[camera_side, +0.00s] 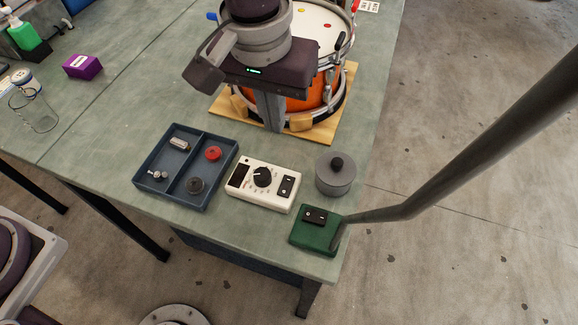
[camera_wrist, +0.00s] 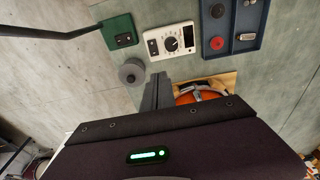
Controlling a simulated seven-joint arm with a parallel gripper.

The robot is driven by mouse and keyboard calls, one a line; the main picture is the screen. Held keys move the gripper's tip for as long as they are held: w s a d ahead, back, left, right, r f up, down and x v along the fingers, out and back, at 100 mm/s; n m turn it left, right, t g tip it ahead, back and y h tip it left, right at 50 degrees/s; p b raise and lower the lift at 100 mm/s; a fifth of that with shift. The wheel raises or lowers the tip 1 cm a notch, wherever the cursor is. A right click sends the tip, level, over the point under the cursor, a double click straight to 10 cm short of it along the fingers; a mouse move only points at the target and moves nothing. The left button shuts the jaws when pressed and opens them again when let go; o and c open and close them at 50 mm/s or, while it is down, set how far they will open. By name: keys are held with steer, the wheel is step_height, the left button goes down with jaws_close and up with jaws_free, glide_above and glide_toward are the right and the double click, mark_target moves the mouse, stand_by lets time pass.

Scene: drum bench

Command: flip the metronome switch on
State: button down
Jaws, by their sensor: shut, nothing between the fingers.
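The metronome is a white box (camera_side: 250,197) near the front of the bench, with a black dial, a dark display on its left and a black rocker switch (camera_side: 287,186) on its right. It also shows in the wrist view (camera_wrist: 181,32), with the switch (camera_wrist: 152,46) on its left side there. I cannot tell which way the rocker is tipped. My gripper (camera_side: 274,128) is shut and empty, pointing down above the bench, behind the metronome and apart from it. Its fingers also show in the wrist view (camera_wrist: 150,104).
A green base (camera_side: 312,240) with a similar black rocker and a dark pole stands right of the metronome. A grey lidded pot (camera_side: 335,176) is close by. A blue divided tray (camera_side: 165,190) with small parts is left. An orange drum (camera_side: 322,92) on a wooden board stands behind.

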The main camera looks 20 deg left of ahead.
mark_target(290, 178)
steer(key=shift+s+d+f, duration=0.15)
steer(key=shift+d+f, duration=0.7)
steer(key=shift+d, duration=0.1)
steer(key=f, duration=0.4)
steer(key=w+f, duration=0.1)
steer(key=f, duration=0.9)
steer(key=shift+w, duration=0.4)
steer(key=shift+f, duration=0.15)
steer(key=shift+s+r, duration=0.25)
steer(key=shift+s, duration=0.5)
